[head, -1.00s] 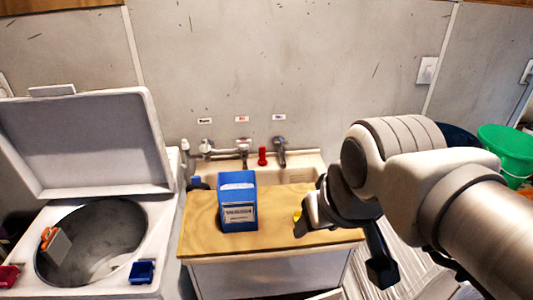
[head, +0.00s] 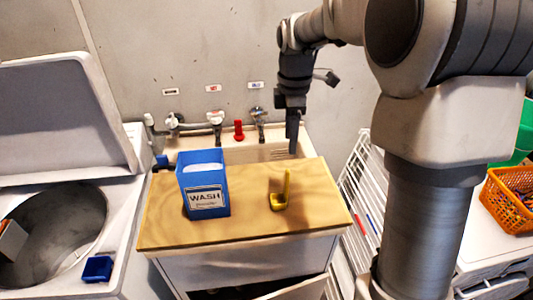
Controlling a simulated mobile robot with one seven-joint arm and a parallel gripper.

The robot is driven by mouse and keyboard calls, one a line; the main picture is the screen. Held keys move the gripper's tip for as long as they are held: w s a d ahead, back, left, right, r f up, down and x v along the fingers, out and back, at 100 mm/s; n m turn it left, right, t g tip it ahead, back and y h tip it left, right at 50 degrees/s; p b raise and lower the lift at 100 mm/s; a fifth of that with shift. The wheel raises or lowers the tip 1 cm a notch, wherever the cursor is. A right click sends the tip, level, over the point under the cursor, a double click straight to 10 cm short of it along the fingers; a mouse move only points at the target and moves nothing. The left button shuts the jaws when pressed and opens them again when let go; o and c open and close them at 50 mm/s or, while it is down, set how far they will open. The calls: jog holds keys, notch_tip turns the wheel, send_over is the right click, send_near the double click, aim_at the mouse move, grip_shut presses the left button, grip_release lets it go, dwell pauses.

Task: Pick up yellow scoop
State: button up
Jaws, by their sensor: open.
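The yellow scoop (head: 279,200) rests on the right part of the wooden counter board, its handle pointing up. My gripper (head: 293,145) is above and behind it in the head view, pointing down near the sink's right side. It is apart from the scoop and nothing shows in it. The fingers are seen edge-on, so the gap between them is hard to make out.
A blue WASH powder box (head: 204,184) stands left of the scoop on the wooden board (head: 165,222). Behind are the sink (head: 238,154), taps and a red object (head: 239,130). An open washer (head: 55,235) is at left, a white rack (head: 362,195) and orange basket (head: 510,198) at right.

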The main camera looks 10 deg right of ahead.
aim_at(287, 171)
jog(key=shift+n, duration=0.3)
jog(key=f, duration=1.3)
jog(key=shift+w, duration=0.35)
jog(key=shift+a+f, duration=0.15)
jog(key=shift+f, duration=2.55)
grip_shut()
